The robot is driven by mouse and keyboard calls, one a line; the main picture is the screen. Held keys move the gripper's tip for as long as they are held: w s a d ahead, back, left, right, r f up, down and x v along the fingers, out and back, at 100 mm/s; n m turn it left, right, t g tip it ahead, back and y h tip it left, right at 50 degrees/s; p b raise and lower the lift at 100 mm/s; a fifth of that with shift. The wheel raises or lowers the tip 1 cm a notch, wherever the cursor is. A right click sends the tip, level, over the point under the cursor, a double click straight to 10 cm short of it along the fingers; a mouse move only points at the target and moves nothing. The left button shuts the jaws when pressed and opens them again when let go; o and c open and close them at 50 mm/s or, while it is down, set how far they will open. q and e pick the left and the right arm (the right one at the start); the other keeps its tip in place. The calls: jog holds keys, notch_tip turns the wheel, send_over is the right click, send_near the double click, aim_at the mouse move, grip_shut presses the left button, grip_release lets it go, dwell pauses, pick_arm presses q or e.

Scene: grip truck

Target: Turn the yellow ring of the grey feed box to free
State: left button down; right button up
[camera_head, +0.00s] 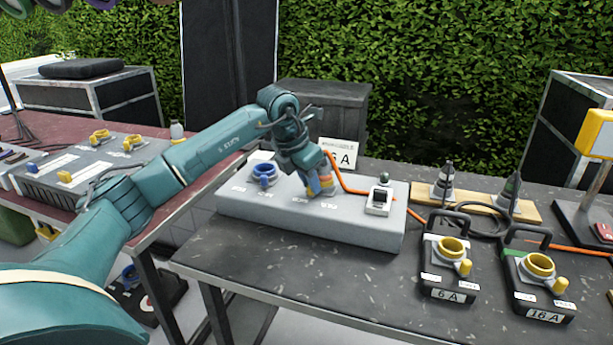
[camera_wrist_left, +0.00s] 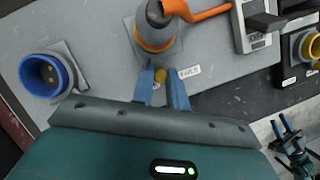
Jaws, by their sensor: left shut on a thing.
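The grey feed box (camera_head: 300,221) lies long across the table. Its yellow ring (camera_wrist_left: 157,46) sits around the base of a dark grey plug (camera_wrist_left: 158,22) with an orange cable. The ring's small yellow lug (camera_wrist_left: 160,75) points toward me, between the fingers of my left gripper (camera_wrist_left: 166,85). My left gripper also shows in the head view (camera_head: 318,186), over the box, and is shut on the lug. A white label (camera_wrist_left: 190,70) is right of the lug; its print is too small to read. My right gripper (camera_wrist_left: 284,128) shows small in the left wrist view, away from the box.
A blue socket (camera_head: 264,172) is on the box's left and a switch (camera_head: 379,199) on its right. Two black boxes with yellow rings, marked 6 A (camera_head: 447,270) and 16 A (camera_head: 538,278), stand to the right. The table front is clear.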

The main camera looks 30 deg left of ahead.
pick_arm(q)
jog(key=d+n, duration=0.1)
jog(key=d+n+y, duration=0.1)
jog(key=n, duration=0.1)
jog(key=shift+w+r+p, duration=0.1)
jog(key=shift+w+p, duration=0.05)
jog(key=shift+p, duration=0.2)
jog(key=shift+w+d+n+y, duration=0.15)
jog(key=shift+d+n+y, duration=0.15)
jog(key=shift+n, duration=0.5)
jog(key=shift+w+d+n+y, duration=0.15)
jog(key=shift+d+n+y, duration=0.15)
jog(key=shift+n, duration=0.5)
jog(key=shift+w+d+n+y, duration=0.2)
jog(key=shift+n+y, duration=0.2)
jog(key=shift+n, duration=0.4)
jog(key=c, duration=1.4)
grip_release()
jog(key=v, duration=1.3)
jog(key=shift+s, duration=0.1)
